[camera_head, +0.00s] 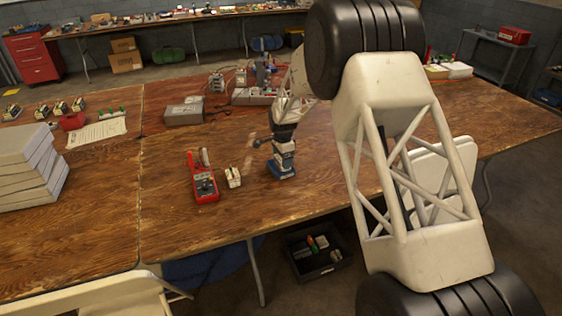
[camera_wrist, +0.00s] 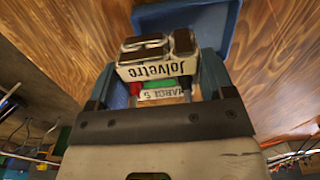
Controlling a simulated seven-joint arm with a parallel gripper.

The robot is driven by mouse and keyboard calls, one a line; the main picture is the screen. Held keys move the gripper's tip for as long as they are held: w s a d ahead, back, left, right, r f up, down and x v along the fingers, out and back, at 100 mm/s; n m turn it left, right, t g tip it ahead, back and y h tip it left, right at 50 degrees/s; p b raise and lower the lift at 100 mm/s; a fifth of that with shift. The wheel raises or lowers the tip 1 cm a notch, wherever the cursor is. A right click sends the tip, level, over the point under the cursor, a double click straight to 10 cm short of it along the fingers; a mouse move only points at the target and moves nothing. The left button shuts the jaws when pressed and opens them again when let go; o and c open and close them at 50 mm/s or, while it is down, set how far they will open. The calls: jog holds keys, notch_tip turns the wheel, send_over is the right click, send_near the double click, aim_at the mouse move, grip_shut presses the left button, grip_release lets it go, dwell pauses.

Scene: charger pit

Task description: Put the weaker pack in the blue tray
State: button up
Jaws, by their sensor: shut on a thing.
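My gripper (camera_wrist: 158,82) is shut on a pale battery pack (camera_wrist: 160,70) with dark top parts and a label reading like "Jolvetro". A blue tray (camera_wrist: 229,28) shows just beyond the pack in the wrist view, partly hidden by it. I cannot tell whether the pack touches the tray. In the head view my gripper (camera_head: 284,148) is low over the table, with blue around its lower end; the pack and tray are hard to separate there. Another small pale pack (camera_head: 233,178) stands on the table to the left, beside a red meter (camera_head: 204,183).
A grey box (camera_head: 184,111) and bench equipment stand behind my gripper. More packs (camera_head: 60,107), a red box (camera_head: 72,121) and a paper sheet (camera_head: 97,133) lie at left. Grey stacked cases (camera_head: 28,168) are at the left edge. The table front is mostly clear.

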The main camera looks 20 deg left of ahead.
aim_at(281, 161)
jog(key=shift+w+a+f, duration=0.1)
jog(key=shift+w+a, duration=0.35)
jog(key=shift+w, duration=0.2)
jog(key=shift+w+a, duration=0.45)
jog(key=shift+w, duration=0.2)
jog(key=shift+f, duration=1.75)
jog(key=shift+f, duration=0.1)
jog(key=o, duration=1.2)
jog(key=shift+c, duration=0.2)
notch_tip(281, 161, up, 12)
jog(key=shift+r, duration=0.1)
